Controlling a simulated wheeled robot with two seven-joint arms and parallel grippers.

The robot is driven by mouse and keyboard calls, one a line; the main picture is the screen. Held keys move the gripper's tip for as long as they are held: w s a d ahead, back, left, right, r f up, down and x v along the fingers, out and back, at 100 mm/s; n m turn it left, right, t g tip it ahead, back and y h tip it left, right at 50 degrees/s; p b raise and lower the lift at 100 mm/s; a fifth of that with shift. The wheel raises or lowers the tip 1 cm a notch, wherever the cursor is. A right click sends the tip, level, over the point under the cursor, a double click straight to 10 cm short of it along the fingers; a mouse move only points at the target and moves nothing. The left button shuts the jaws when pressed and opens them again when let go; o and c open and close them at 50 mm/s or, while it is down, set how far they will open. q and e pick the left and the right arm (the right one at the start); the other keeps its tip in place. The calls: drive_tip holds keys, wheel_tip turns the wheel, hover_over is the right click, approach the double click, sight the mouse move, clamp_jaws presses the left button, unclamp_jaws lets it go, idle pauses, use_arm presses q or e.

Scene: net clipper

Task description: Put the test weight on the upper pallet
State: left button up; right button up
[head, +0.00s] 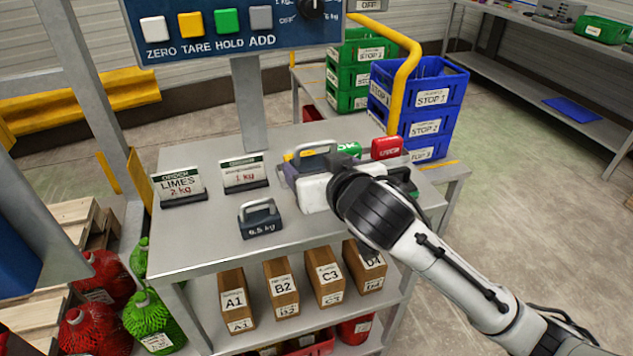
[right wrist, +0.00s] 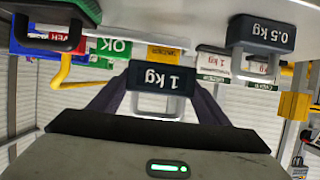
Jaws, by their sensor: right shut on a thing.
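My right gripper (head: 300,172) is over the back middle of the grey table (head: 215,250). In the right wrist view, which is upside down, its dark fingers (right wrist: 158,108) are shut on a dark test weight (right wrist: 160,78) marked 1 kg. The gripper mostly hides this weight in the head view; a grey handle shows there. I cannot tell whether the weight is clear of the tabletop. Wooden pallets show at the left edge, the upper one (head: 72,212) partly hidden by a post. My left gripper is out of view.
A 0.5 kg weight (head: 260,220) stands at the table's front. Cards for limes (head: 179,186) and 1 kg (head: 244,172) stand behind. A red block (head: 386,148) is right of the gripper. Net bags (head: 100,275) lie between table and pallets. A button panel (head: 235,22) is overhead.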

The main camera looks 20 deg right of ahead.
sight(319, 145)
wheel_tip(319, 145, up, 4)
drive_tip(key=shift+f, duration=0.2)
drive_tip(key=shift+s+d+r, duration=0.1)
drive_tip(key=shift+d+r, duration=0.05)
drive_tip(key=shift+r, duration=0.15)
drive_tip(key=s+d+r, duration=0.5)
drive_tip(key=s, duration=0.3)
drive_tip(key=shift+d+r, duration=0.25)
drive_tip(key=shift+r, duration=0.1)
drive_tip(key=shift+s, duration=0.1)
